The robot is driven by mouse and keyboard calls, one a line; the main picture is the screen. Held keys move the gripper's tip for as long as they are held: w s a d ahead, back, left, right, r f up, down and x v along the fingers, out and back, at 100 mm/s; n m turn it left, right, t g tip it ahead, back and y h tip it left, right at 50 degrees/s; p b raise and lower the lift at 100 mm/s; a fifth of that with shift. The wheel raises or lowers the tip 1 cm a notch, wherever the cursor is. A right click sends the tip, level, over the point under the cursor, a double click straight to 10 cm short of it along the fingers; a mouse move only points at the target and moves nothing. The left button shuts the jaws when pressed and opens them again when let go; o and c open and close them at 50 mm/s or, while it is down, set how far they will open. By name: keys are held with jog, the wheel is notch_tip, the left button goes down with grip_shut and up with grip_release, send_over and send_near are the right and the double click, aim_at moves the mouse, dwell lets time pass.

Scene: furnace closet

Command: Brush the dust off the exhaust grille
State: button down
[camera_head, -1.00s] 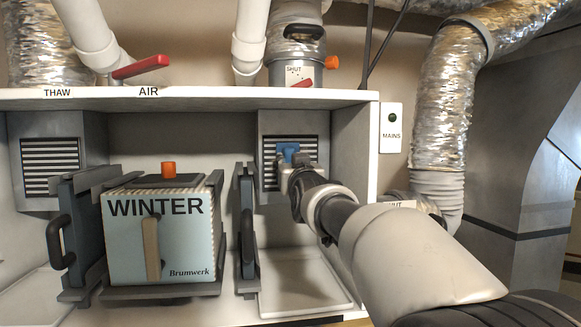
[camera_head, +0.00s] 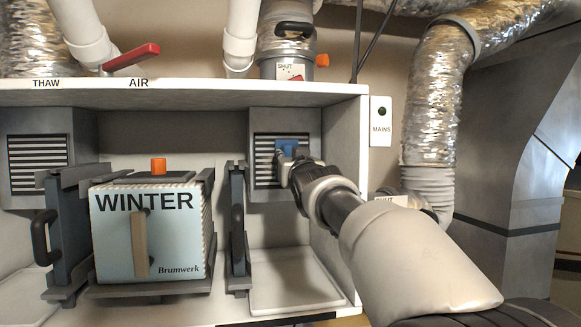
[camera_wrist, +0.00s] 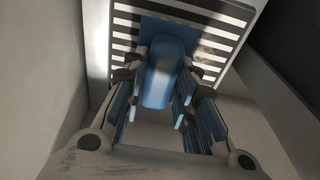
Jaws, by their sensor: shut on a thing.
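My gripper (camera_head: 289,164) is shut on a blue brush (camera_head: 287,147) and reaches into the right bay of the white cabinet. The brush is at the upper part of the right slatted grille (camera_head: 264,172), in front of its slats. In the wrist view the brush handle (camera_wrist: 162,82) sits between the fingers, and its wide blue head lies across the grille's light and dark slats (camera_wrist: 212,62). I cannot tell whether the bristles touch the slats. Some darker smudges show on the slats beside the head. The brush and gripper hide part of the grille.
A second grille (camera_head: 38,163) is at the left. Between them stands a box marked WINTER (camera_head: 172,235) with a orange knob. A dark handled panel (camera_head: 237,225) stands left of my arm. The cabinet's right wall (camera_head: 347,170) is close to my arm. A white tray (camera_head: 293,297) lies empty below.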

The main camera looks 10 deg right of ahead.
jog(key=shift+a+f+b, duration=0.15)
jog(key=shift+a+b, duration=0.9)
jog(key=shift+b, duration=1.9)
jog(key=shift+s, duration=0.1)
jog(key=s+b, duration=0.5)
jog(key=s, duration=0.2)
jog(key=shift+s, duration=0.4)
